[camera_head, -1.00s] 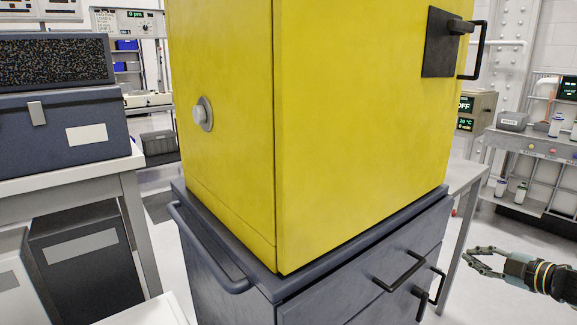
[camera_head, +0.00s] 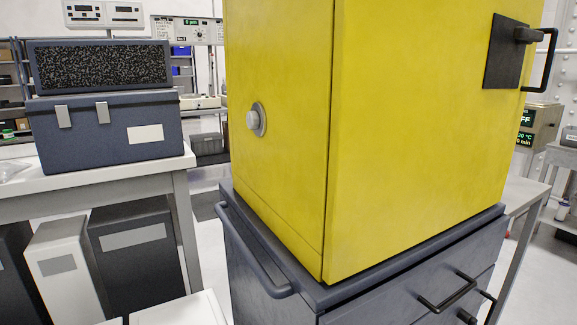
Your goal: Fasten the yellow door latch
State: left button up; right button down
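The yellow cabinet (camera_head: 420,150) stands on a dark grey drawer unit. On its front face, at the upper right, is a black latch plate (camera_head: 505,55) with a black handle (camera_head: 548,60) at its right side. A short black lever (camera_head: 527,35) sticks out from the plate near its top. I cannot tell whether the latch is fastened. A round grey knob (camera_head: 255,119) sits on the cabinet's left side. Neither of my grippers is in view.
The drawer unit (camera_head: 240,245) has a side rail at left and black drawer handles (camera_head: 448,293) sticking out in front. A table (camera_head: 80,182) with a dark blue case (camera_head: 105,130) stands at left. Floor shows between table and drawer unit.

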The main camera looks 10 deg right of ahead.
aim_at(522, 35)
jog(key=k+z, duration=0.15)
jog(key=z, duration=1.1)
